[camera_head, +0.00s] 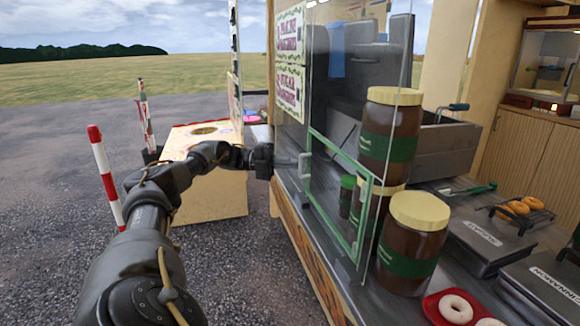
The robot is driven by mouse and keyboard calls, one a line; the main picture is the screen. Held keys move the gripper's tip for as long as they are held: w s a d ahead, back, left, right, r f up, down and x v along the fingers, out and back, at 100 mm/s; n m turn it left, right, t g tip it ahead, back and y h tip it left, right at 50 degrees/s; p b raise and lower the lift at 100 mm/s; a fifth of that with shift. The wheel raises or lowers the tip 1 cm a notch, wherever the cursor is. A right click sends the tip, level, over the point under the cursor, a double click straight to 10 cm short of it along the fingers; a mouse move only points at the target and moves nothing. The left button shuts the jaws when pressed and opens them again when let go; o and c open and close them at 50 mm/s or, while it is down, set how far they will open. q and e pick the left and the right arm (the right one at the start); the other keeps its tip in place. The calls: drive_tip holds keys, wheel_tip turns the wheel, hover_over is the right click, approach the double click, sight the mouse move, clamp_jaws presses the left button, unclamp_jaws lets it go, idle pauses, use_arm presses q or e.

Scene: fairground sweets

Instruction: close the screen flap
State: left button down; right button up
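The clear screen (340,60) stands along the counter's outer edge. The green-framed screen flap (340,152) is in its lower part, and jars show through it. A pale handle (304,166) is at the flap's left side. My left gripper (277,161) is at the end of the arm coming in from the left, just left of the handle. Its fingers are dark and small, and I cannot tell whether they are open or touch the handle. I also cannot tell whether the flap stands slightly ajar. My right gripper is not in view.
Large brown jars with cream lids (418,212) stand close behind the screen. A red tray with doughnuts (436,304) and dark lidded boxes (487,240) are on the counter at right. A wooden game box (215,197) and red-white posts (104,170) stand outside on gravel.

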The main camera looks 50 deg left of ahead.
use_arm(q)
drive_tip(key=shift+w+d+f, duration=0.1)
drive_tip(key=shift+w+d, duration=0.25)
drive_tip(key=shift+w, duration=0.25)
drive_tip(key=shift+w+d+f, duration=0.1)
drive_tip(key=shift+w+d, duration=0.2)
drive_tip(key=shift+w, duration=0.25)
drive_tip(key=shift+s+r, duration=0.1)
drive_tip(key=shift+r, duration=0.05)
drive_tip(key=p+v, duration=0.1)
drive_tip(key=v, duration=0.9)
drive_tip(key=shift+a, duration=0.3)
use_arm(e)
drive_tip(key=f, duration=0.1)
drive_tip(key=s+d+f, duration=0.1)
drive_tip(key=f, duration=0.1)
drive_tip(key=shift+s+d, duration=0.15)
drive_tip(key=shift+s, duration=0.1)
use_arm(q)
drive_tip(key=shift+s, duration=0.1)
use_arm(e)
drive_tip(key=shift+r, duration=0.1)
